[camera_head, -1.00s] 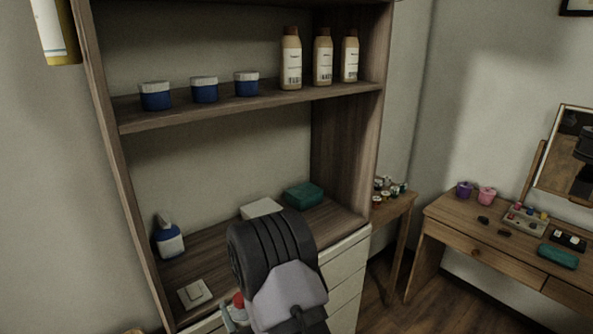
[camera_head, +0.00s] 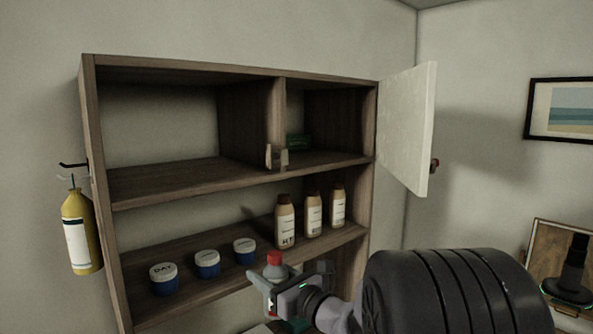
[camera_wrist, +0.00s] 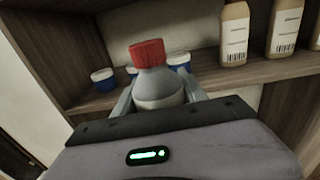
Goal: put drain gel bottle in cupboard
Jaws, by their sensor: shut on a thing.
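My gripper (camera_head: 285,285) is shut on a grey-white bottle with a red cap (camera_head: 273,259), likely the drain gel bottle. The wrist view shows the bottle (camera_wrist: 157,85) upright between the fingers (camera_wrist: 158,97), its lower part hidden by my gripper. In the head view it is in front of the middle shelf, below the upper compartments. The cupboard (camera_head: 325,128) is the upper right compartment, its white door (camera_head: 408,130) swung open to the right. A dark green box (camera_head: 298,142) stands inside it.
Blue jars (camera_head: 207,264) and beige bottles (camera_head: 313,214) stand on the middle shelf (camera_head: 190,253) behind my gripper. A small beige item (camera_head: 276,157) sits at the upper divider's front edge. The upper left compartment (camera_head: 160,140) looks empty. A yellow bottle (camera_head: 80,232) hangs at left.

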